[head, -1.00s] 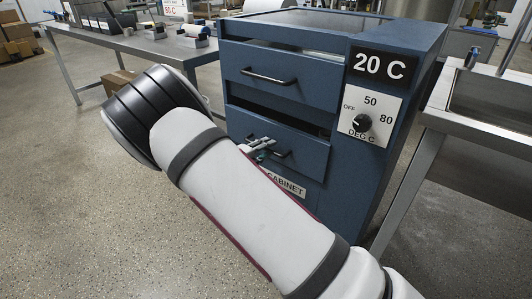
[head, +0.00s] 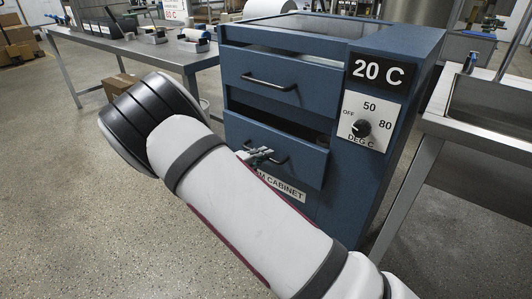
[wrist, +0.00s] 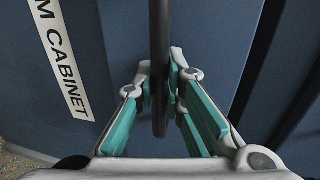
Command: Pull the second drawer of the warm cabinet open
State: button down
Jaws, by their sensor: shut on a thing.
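The warm cabinet (head: 345,220) is a blue cabinet with a white label reading "M CABINET" in part. Its second drawer (head: 290,155) stands partly out, with a dark gap showing above its front. My gripper (head: 256,154) is at this drawer's dark bar handle (head: 280,160). In the wrist view my gripper (wrist: 160,90) has its teal-padded fingers on both sides of the handle bar (wrist: 159,60), shut on it. The upper drawer (head: 280,82) has its own black handle and also stands slightly out. My arm hides the cabinet's lower left part.
A dial (head: 361,128) and a "20 C" display (head: 378,70) are on the cabinet's right front. A steel sink bench (head: 480,130) stands close on the right. A metal table (head: 150,47) is at the back left. The floor (head: 70,200) on the left is clear.

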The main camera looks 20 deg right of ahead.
jog(key=f+p+v, duration=0.3)
jog(key=p+v, duration=0.1)
jog(key=v, duration=1)
jog(key=a+f+p+v, duration=0.1)
jog(key=f+p+v, duration=0.1)
jog(key=v, duration=1.2)
jog(key=shift+s+f+p, duration=0.35)
jog(key=shift+f+p, duration=0.15)
jog(key=shift+p, duration=0.35)
jog(key=c, duration=1.7)
grip_release()
jog(key=shift+o, duration=0.2)
jog(key=v, duration=1.2)
